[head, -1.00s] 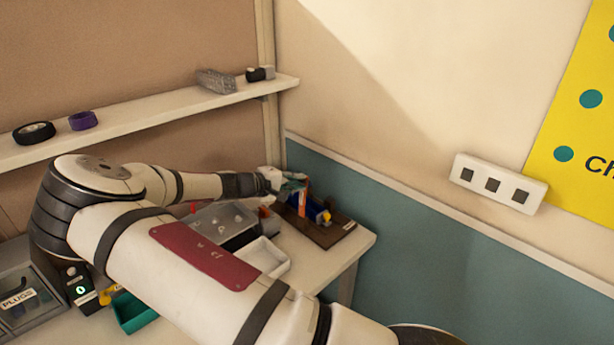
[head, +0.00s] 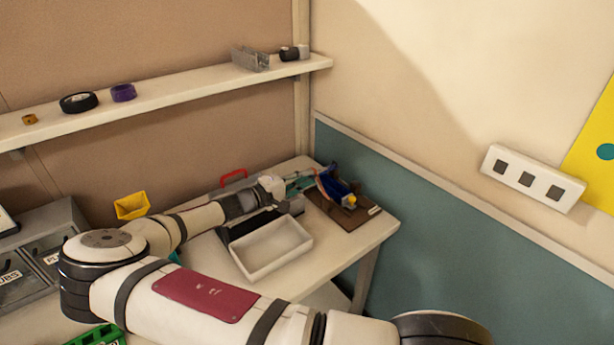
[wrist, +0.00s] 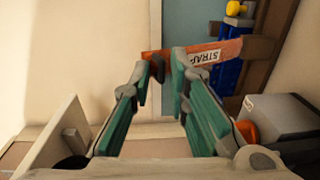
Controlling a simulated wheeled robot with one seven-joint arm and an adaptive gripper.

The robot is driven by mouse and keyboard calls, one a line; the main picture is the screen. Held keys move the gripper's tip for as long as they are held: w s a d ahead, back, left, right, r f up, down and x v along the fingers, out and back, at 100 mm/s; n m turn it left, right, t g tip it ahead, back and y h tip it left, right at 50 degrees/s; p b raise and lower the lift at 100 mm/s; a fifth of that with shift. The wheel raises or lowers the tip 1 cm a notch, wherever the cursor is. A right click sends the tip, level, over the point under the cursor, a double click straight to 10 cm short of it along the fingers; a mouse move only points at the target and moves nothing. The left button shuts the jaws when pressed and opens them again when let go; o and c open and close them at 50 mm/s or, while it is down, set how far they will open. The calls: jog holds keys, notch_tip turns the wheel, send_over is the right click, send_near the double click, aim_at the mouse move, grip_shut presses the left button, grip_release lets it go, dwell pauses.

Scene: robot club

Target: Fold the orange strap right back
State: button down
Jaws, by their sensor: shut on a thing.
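The orange strap (wrist: 229,48) runs across the top of the wrist view, with a white label reading STRAP upside down. My gripper (wrist: 168,72) is shut on the strap's left part, with a short end sticking out left of the fingertips. To the right the strap reaches a blue device (wrist: 230,68) with a yellow knob (wrist: 235,9). In the head view, the blue device (head: 338,184) stands on a brown board (head: 348,216) at the table's right end. My gripper (head: 303,184) is just left of it, and the strap (head: 321,184) shows as a thin slanted band, partly hidden.
A white tray (head: 270,267) stands in front of my forearm, beside a dark tray partly hidden by the arm. A red handle (head: 233,175) and a yellow bin (head: 132,206) are behind. The teal wall (head: 420,220) borders the table's right edge.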

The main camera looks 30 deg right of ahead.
jog(key=shift+s+d+f, duration=0.1)
jog(key=shift+s+f, duration=0.2)
jog(key=shift+f, duration=0.6)
jog(key=c, duration=1.7)
grip_release()
jog(key=shift+o, duration=0.5)
jog(key=shift+w+d+f, duration=0.1)
jog(key=a+r, duration=0.1)
jog(key=a, duration=1.1)
jog(key=shift+s+a+r, duration=0.15)
jog(key=shift+s+r, duration=0.15)
